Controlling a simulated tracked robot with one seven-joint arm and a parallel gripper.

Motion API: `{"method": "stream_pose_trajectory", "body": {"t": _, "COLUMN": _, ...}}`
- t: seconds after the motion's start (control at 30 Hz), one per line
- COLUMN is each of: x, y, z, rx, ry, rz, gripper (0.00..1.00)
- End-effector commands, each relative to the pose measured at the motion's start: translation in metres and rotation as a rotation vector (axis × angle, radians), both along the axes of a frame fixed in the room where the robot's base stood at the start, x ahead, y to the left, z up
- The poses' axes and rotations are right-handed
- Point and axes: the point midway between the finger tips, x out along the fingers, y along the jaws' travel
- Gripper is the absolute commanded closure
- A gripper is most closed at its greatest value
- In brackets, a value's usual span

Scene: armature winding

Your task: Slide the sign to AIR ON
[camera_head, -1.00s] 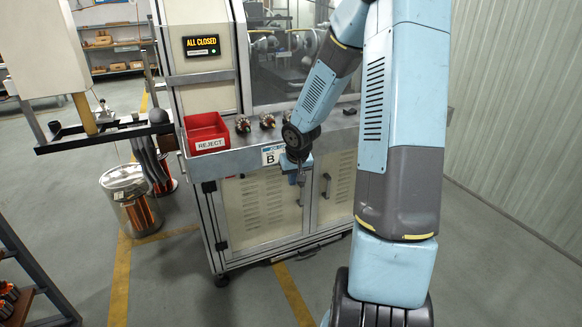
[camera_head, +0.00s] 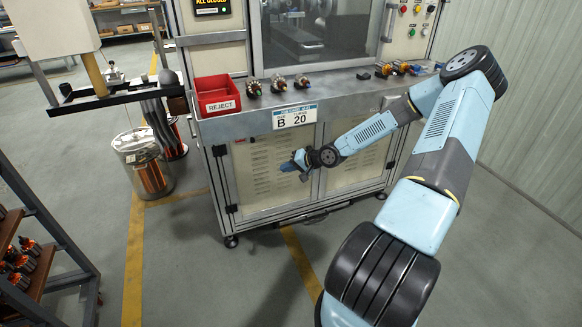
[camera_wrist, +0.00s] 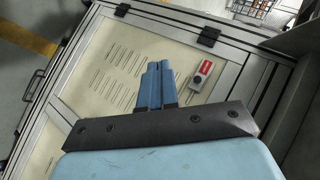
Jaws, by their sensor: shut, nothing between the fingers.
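A small sign plate (camera_wrist: 202,75) with a red label and a grey lower part with a dark round spot is on the cream cabinet door in the wrist view. Its lettering is too small to read. In the head view my gripper (camera_head: 290,166) is in front of the cabinet doors, below the B 20 plate (camera_head: 294,117).
A red REJECT bin (camera_head: 217,96) and several wound armatures (camera_head: 278,84) sit on the machine's ledge (camera_head: 345,92). The floor before the cabinet is clear.

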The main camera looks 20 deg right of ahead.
Motion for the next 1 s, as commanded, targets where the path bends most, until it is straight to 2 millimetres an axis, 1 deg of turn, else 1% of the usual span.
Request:
{"method": "stream_pose_trajectory", "body": {"t": 0.07, "x": 0.006, "y": -0.002, "z": -0.002, "rx": 0.089, "ry": -0.032, "rz": -0.038, "gripper": 1.0}}
{"method": "stream_pose_trajectory", "body": {"t": 0.2, "x": 0.016, "y": -0.007, "z": 0.003, "rx": 0.232, "ry": -0.1, "rz": -0.101, "gripper": 1.0}}
{"method": "stream_pose_trajectory", "body": {"t": 0.43, "x": 0.028, "y": -0.021, "z": 0.014, "rx": 0.407, "ry": -0.192, "rz": -0.182, "gripper": 1.0}}
{"method": "stream_pose_trajectory", "body": {"t": 0.63, "x": 0.031, "y": -0.029, "z": 0.019, "rx": 0.466, "ry": -0.228, "rz": -0.21, "gripper": 1.0}}
{"method": "stream_pose_trajectory", "body": {"t": 1.0, "x": 0.031, "y": -0.029, "z": 0.02, "rx": 0.47, "ry": -0.23, "rz": -0.211, "gripper": 1.0}}
